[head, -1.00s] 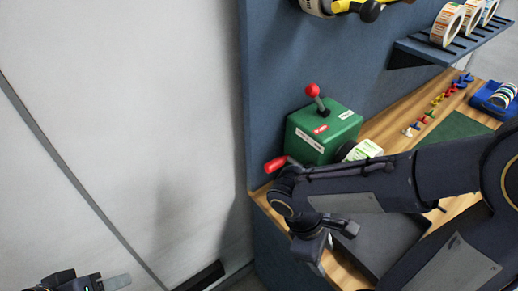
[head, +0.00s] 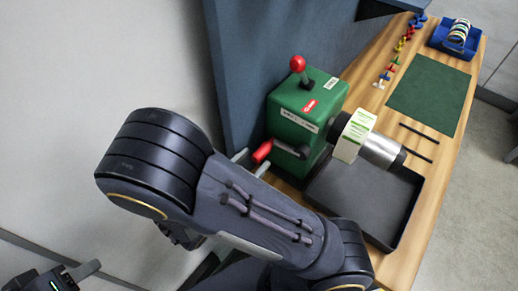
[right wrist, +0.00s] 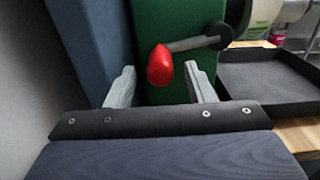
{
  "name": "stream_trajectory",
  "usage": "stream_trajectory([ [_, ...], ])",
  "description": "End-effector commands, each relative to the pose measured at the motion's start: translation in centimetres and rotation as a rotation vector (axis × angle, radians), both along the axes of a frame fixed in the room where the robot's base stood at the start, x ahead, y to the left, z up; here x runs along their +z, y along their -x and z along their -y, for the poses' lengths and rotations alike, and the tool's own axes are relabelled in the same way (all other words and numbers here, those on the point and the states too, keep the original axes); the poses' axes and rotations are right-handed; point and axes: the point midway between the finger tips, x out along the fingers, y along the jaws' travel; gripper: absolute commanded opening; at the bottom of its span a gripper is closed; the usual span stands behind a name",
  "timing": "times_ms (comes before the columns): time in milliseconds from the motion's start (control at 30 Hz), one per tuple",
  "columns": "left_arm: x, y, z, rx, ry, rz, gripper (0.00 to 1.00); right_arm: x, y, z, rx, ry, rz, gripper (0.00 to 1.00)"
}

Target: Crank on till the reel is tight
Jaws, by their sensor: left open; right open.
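The green rewinder box (head: 306,108) stands at the left end of the bench, with a red ball-topped lever (head: 298,64) on top. Its crank has a dark arm and a red handle (head: 262,151), pointing left in the head view. The label reel (head: 354,136), white with green print, sits on the spindle at the box's right. My right gripper (head: 252,163) is open at the crank. In the right wrist view, the red handle (right wrist: 160,66) shows between the spread fingertips (right wrist: 160,84), apart from both. My left gripper (head: 88,269) is open and empty at lower left.
A black tray (head: 405,222) lies under the spindle. A dark green mat (head: 432,92), small coloured pieces and a blue tray (head: 437,38) lie farther back. A blue panel (head: 240,60) rises behind the box. The left floor area is clear.

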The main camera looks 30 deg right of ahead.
Motion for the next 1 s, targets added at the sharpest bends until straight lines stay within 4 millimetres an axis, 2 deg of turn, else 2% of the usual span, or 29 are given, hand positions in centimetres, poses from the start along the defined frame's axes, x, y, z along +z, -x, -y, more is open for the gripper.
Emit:
stream_trajectory([
  [100,0.5,0.0,0.0,0.0,0.0,0.0,0.49,0.1,-0.6,1.8,-0.005,0.001,-0.003,0.49],
  [233,0.7,0.0,0.0,0.0,0.0,0.0,0.49,0.1,-1.2,3.0,-0.004,0.0,-0.001,0.49],
  [600,0.7,0.0,0.0,0.0,0.0,0.0,0.49,0.0,-1.4,3.6,-0.001,-0.002,-0.001,0.47],
  [967,0.7,0.0,0.0,0.0,0.0,0.0,0.49,0.0,-1.4,3.6,-0.002,-0.002,-0.001,0.0],
  [1000,0.7,0.0,0.0,0.0,0.0,0.0,0.49,0.0,-1.4,3.6,-0.002,-0.002,-0.001,0.0],
])
